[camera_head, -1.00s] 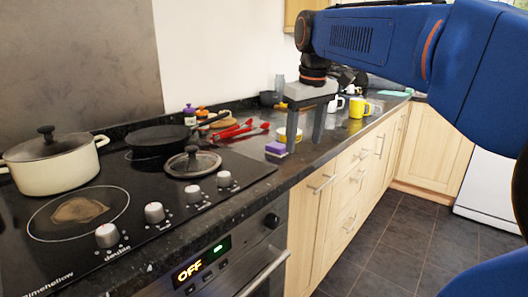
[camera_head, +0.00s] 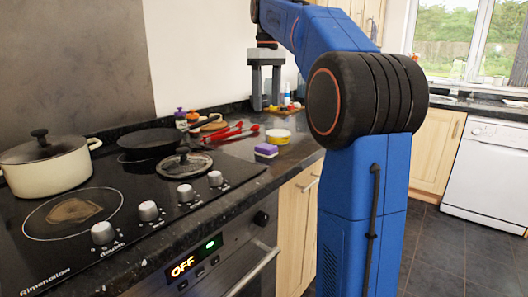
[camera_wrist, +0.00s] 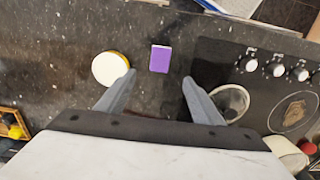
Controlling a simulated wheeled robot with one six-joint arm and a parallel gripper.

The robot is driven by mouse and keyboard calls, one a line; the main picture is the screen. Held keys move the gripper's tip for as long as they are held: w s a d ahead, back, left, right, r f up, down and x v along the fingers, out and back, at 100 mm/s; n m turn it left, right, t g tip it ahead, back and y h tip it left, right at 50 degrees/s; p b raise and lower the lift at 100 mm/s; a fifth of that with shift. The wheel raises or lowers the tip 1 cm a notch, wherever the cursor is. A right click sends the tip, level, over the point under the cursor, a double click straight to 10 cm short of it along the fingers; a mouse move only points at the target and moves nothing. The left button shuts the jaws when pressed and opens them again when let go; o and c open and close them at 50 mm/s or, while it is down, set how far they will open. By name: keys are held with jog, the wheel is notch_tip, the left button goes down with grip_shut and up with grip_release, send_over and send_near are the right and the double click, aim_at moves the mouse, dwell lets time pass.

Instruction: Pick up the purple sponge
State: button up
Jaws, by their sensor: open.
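The purple sponge (camera_head: 266,150) is a small block lying on the dark granite counter, just right of the hob in the head view. In the wrist view the sponge (camera_wrist: 160,58) shows its purple face, ahead of the space between the fingertips. My gripper (camera_head: 266,108) is open and empty, pointing down above the counter behind the sponge. In the wrist view its two fingers (camera_wrist: 157,92) are spread wide, apart from the sponge.
A yellow-and-white round tin (camera_head: 278,136) stands close behind the sponge. Red-handled utensils (camera_head: 232,133) lie to the left. The hob holds a cream pot (camera_head: 48,165), a black pan (camera_head: 152,143) and a glass lid (camera_head: 184,163). Bare counter lies in front of the sponge.

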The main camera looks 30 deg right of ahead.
aim_at(266, 146)
notch_tip(266, 146, down, 15)
jog(key=shift+a+f, duration=0.1)
jog(key=c, duration=1.2)
notch_tip(266, 146, up, 10)
dwell(0.5)
